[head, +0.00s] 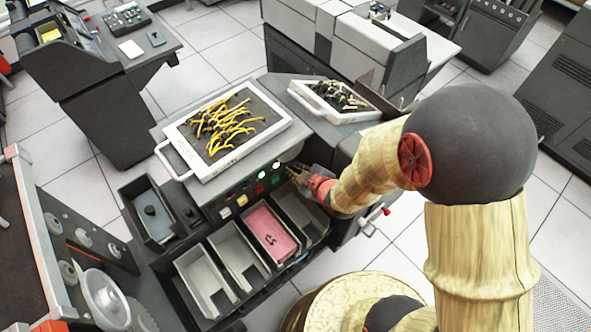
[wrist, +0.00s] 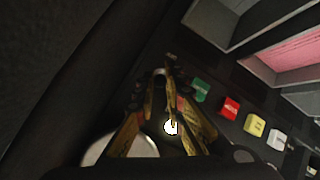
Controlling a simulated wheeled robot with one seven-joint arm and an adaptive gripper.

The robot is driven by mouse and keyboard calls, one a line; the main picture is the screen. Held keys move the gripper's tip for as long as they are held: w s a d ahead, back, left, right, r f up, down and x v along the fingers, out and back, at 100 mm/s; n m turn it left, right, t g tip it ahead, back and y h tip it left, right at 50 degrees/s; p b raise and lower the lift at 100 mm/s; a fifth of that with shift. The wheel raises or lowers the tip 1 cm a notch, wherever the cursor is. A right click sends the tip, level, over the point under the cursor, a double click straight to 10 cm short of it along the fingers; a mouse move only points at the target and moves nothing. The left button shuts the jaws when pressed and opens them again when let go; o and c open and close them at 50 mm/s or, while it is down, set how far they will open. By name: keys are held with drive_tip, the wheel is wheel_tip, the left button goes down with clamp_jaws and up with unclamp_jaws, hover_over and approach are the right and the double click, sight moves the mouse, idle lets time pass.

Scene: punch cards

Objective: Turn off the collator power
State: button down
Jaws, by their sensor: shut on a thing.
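The collator (head: 209,189) stands at the centre of the head view, with a dark front control panel. In the wrist view, a green button (wrist: 201,90), a red button (wrist: 230,107), a yellow button (wrist: 254,125) and a white button (wrist: 277,140) line the panel. My gripper (head: 296,172) is at the panel's right end, past the green button. In the wrist view my gripper (wrist: 163,82) is closed on a small part at the panel, likely the power switch. The fingers mostly hide it, so its position cannot be read. A white light (wrist: 171,127) glows between the fingers.
A white tray of yellow cables (head: 181,150) and a smaller white tray (head: 318,108) sit on top. Open card bins, including one with pink cards (head: 270,229), lie below the panel close to my gripper. Other machines stand around; tiled floor shows between them.

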drive_tip(key=shift+f+b, duration=0.25)
drive_tip(key=shift+b, duration=0.15)
drive_tip(key=t+y+b, duration=0.1)
drive_tip(key=b, duration=0.4)
drive_tip(key=f+t+y+b, duration=0.1)
drive_tip(key=t+b, duration=0.1)
drive_tip(key=b, duration=0.2)
drive_tip(key=f+t+y+b, duration=0.1)
drive_tip(key=t+b, duration=0.1)
drive_tip(key=b, duration=0.3)
drive_tip(key=shift+s+d+m+b, duration=0.15)
drive_tip(key=shift+s+m+b, duration=0.15)
drive_tip(key=shift+b, duration=0.05)
drive_tip(key=shift+t, duration=0.5)
drive_tip(key=c, duration=1.9)
unclamp_jaws()
drive_tip(key=shift+o, duration=0.3)
